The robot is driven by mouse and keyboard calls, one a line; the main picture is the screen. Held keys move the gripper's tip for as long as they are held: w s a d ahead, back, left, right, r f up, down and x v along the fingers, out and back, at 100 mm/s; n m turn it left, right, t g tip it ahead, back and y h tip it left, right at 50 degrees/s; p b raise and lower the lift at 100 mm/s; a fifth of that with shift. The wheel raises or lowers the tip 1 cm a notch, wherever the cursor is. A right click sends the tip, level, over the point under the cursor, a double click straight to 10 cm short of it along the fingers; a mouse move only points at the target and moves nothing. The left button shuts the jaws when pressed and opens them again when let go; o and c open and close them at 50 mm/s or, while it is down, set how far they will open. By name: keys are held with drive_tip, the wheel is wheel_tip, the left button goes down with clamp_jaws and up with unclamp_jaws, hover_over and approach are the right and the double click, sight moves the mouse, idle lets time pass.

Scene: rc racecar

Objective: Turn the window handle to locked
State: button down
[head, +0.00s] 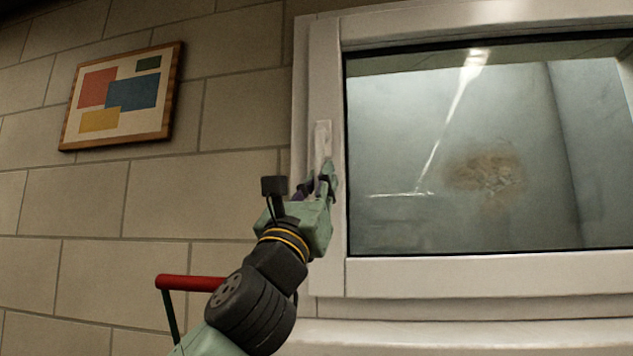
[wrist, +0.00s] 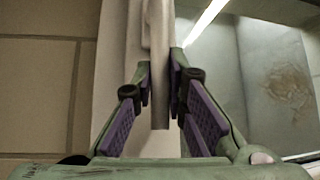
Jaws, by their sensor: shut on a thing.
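The window handle (head: 322,139) is a pale lever on the left side of the white window frame, and it stands vertical. In the wrist view, the handle (wrist: 159,70) hangs straight down between the purple-padded fingers. My gripper (head: 328,177) is at the lower part of the handle, with one finger on each side, shut on it. In the head view my gripper hides the lower end of the handle; the wrist view shows that end reaching down between the fingers.
The window pane (head: 420,130) fills the right side, within a white frame (head: 480,274). A framed picture (head: 122,95) with coloured blocks hangs on the block wall (head: 195,215) at the left. The wall around my arm looks clear.

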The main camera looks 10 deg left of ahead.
drive_tip(key=shift+a+r, duration=0.1)
drive_tip(key=shift+a, duration=0.05)
drive_tip(key=c, duration=1.6)
unclamp_jaws()
drive_tip(key=v, duration=1.2)
